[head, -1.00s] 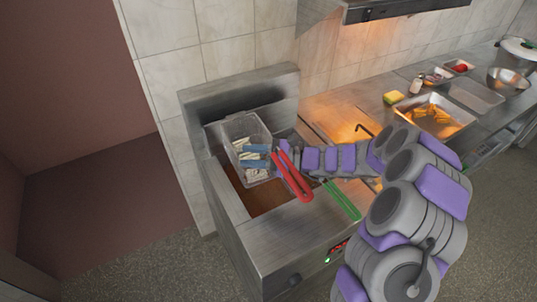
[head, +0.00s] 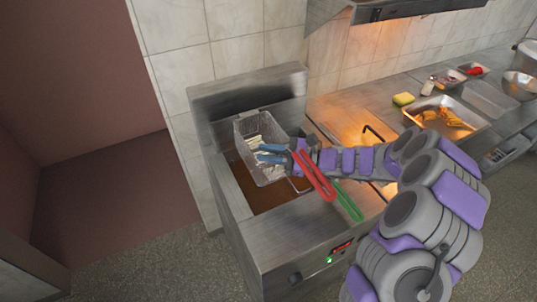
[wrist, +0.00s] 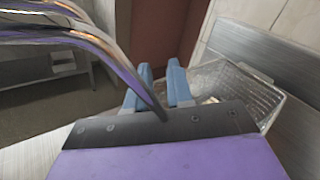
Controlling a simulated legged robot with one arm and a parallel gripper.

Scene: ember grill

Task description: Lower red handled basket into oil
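The wire basket (head: 243,131) with pale fries (head: 262,131) is at the back left of the fryer (head: 270,228), above the brown oil (head: 285,197). It also shows in the wrist view (wrist: 262,85). Its red handle (head: 317,178) slants down to the right, across the fryer's front edge. My gripper (head: 262,153) has blue fingers, which lie over the right side of the basket near the handle's inner end. In the wrist view the fingers (wrist: 161,72) are a little apart, with nothing visible between them. Whether they touch the basket is unclear.
A green handle (head: 347,202) lies beside the red one; its basket is hidden by my arm. To the right, the counter holds a yellow sponge (head: 403,99), a tray of orange food (head: 484,121) and bowls. A hood (head: 400,12) hangs above.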

